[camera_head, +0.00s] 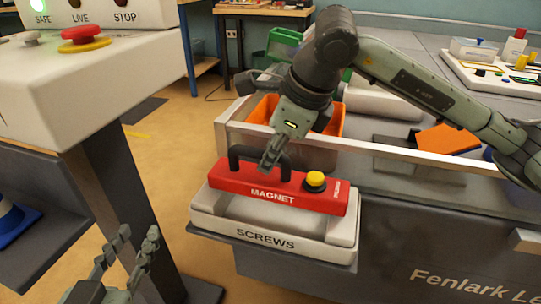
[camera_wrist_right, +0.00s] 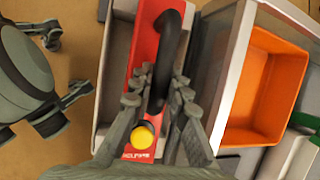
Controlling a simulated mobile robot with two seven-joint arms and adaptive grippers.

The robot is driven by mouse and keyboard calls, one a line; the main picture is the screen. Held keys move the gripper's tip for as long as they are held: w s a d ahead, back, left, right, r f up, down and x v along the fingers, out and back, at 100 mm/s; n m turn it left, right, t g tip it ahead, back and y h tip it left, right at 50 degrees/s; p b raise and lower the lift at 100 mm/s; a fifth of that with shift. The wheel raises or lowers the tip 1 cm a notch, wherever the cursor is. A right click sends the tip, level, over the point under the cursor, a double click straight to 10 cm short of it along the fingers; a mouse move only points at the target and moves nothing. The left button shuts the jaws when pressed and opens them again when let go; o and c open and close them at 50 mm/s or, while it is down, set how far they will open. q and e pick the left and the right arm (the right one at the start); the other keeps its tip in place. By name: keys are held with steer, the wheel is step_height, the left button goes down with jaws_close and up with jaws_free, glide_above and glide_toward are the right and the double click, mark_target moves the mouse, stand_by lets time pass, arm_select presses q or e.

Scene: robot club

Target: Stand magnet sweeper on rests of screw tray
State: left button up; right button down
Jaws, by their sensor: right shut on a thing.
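The red magnet sweeper (camera_head: 228,177), with a black arched handle and a yellow knob, lies level lengthwise over the pale screw tray (camera_head: 205,212) marked SCREWS. I cannot tell whether it touches the tray's rests. My right gripper (camera_head: 270,160) is shut on the sweeper's handle from above. In the right wrist view the fingers (camera_wrist_right: 156,95) flank the black handle of the sweeper (camera_wrist_right: 146,52), with the tray (camera_wrist_right: 112,75) beneath. The sweeper hides most of the tray's inside and rests. My left gripper (camera_head: 124,248) is open and empty at the lower left, apart from the tray.
The tray sits on a dark ledge at the bench's front. A pale rail (camera_head: 390,153) runs behind, with an orange bin (camera_head: 265,108) beyond it. A control box (camera_head: 100,85) with buttons stands at left on a dark post. Floor shows between box and bench.

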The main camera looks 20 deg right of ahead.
steer(key=shift+f+b, duration=0.4)
steer(key=shift+b, duration=0.1)
stand_by(0.6)
steer(key=c, duration=1.4)
jaws_free()
steer(key=v, duration=1.2)
